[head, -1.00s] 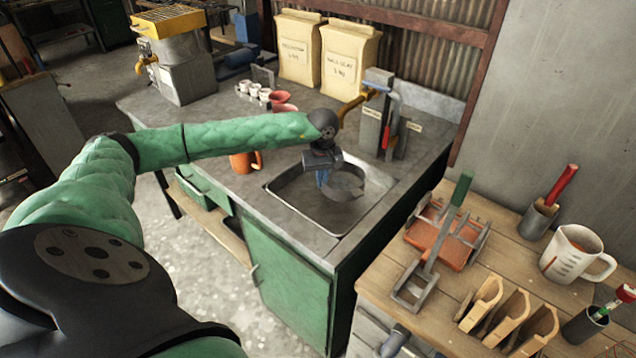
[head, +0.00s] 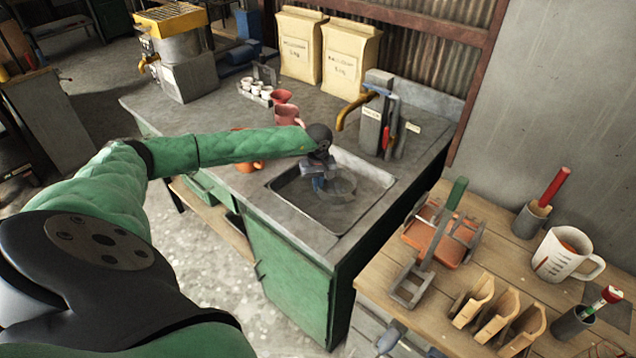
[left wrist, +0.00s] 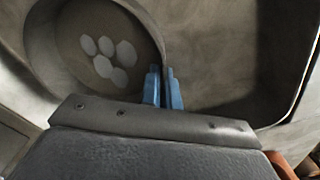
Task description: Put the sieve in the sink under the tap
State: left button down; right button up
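The sieve (head: 342,187) is a round, shallow, greyish dish inside the metal sink (head: 299,212). In the left wrist view the sieve (left wrist: 70,62) shows several pale spots on its inner face. My left gripper (head: 319,184) reaches down into the sink at the sieve's left side. In the left wrist view its blue fingers (left wrist: 163,88) are close together on the sieve's rim. Whether the sieve touches the sink floor is not clear. The yellow tap (head: 351,108) curves out behind the sink, its spout end above the back edge. My right gripper is not in view.
An orange mug (head: 247,165) stands left of the sink, partly behind my arm. Red cups (head: 285,112) and small white cups (head: 255,90) stand farther back. A wooden table (head: 437,318) at the right holds an orange press, a jug and wooden holders.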

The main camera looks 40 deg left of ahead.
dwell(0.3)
pick_arm(q)
jog(key=shift+f, duration=0.1)
jog(key=c, duration=1.6)
grip_release()
jog(key=shift+c, duration=0.2)
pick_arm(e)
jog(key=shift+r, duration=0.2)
